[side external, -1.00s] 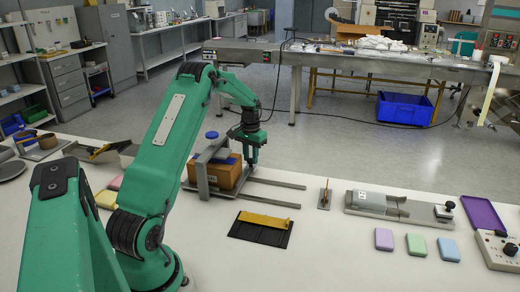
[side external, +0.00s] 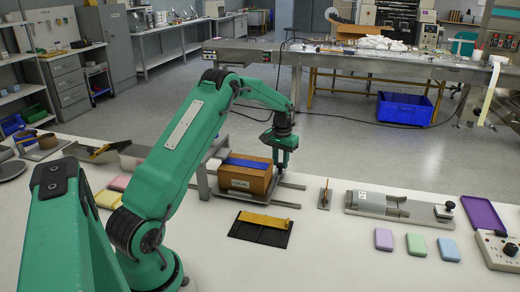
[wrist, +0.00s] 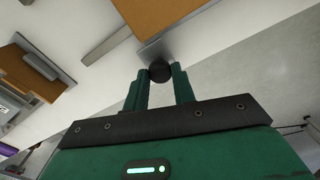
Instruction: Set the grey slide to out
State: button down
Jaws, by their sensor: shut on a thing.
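The grey slide (side external: 272,201) is a flat grey carriage on two rails, with a brown box on it. The brown box (side external: 258,184) has a blue strip on top and a white label. My gripper (side external: 282,172) is at the right end of the slide, beside the box. In the wrist view my gripper (wrist: 160,77) is shut on a round black knob (wrist: 160,71), next to a grey plate and the box (wrist: 170,12). In the side view the fingers hide the knob.
A black tray with a yellow bar (side external: 262,225) lies in front of the slide. A small upright lever (side external: 325,195) and a grey cylinder fixture (side external: 385,203) stand to the right. Coloured blocks (side external: 416,244) lie at the front right. White table between them is free.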

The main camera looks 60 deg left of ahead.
jog(key=w+d, duration=0.6)
jog(key=shift+w+d+r, duration=0.1)
jog(key=shift+w+d, duration=0.25)
jog(key=shift+w, duration=0.05)
jog(key=c, duration=1.3)
grip_release()
jog(key=shift+w, duration=0.1)
jog(key=shift+c, duration=0.2)
jog(key=shift+o, duration=1)
notch_tip(320, 180, up, 8)
